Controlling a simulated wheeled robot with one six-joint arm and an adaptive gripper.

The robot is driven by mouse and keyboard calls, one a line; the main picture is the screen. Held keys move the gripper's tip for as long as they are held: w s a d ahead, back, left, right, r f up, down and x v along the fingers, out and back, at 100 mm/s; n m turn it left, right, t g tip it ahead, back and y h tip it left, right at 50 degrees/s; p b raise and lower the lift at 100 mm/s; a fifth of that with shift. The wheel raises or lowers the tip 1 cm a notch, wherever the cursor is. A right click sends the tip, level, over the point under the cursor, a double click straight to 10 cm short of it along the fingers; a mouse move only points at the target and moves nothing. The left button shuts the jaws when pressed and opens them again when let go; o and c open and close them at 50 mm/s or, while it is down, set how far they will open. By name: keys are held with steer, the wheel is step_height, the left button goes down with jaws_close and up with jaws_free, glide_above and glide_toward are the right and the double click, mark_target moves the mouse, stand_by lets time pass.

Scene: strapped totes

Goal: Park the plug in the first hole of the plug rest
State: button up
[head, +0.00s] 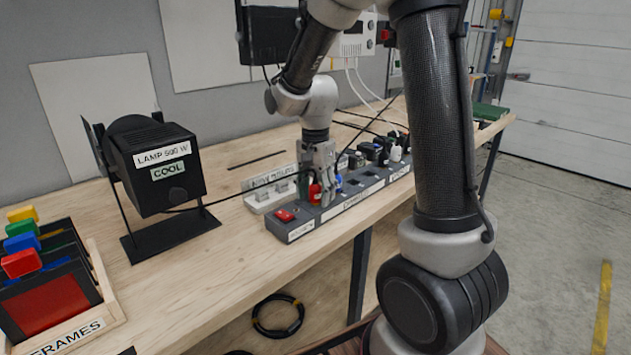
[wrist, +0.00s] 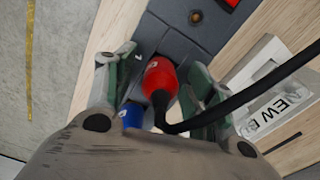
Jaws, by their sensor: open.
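A red plug (head: 315,192) with a black cord sits in the power strip (head: 302,228), near the end with the red switch. My gripper (head: 320,182) is over the strip, pointing down around the red plug. In the wrist view the red plug (wrist: 160,78) stands between the fingers of my gripper (wrist: 165,82). The fingers are apart, with a gap visible on the plug's sides. A blue plug (wrist: 131,116) is just beside it. I cannot tell which thing is the plug rest; a pale tray (head: 262,205) lies behind the strip, its holes not clear.
A lamp (head: 160,160) labelled COOL stands left on the bench (head: 240,255). A rack labelled FRAMES (head: 70,335) is at the front left. More dark and white plugs (head: 375,152) fill the strip's far end. The black cord crosses the right of the wrist view.

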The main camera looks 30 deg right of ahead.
mark_target(316, 183)
steer(key=shift+c, duration=0.2)
jaws_close()
steer(key=shift+r, duration=2.5)
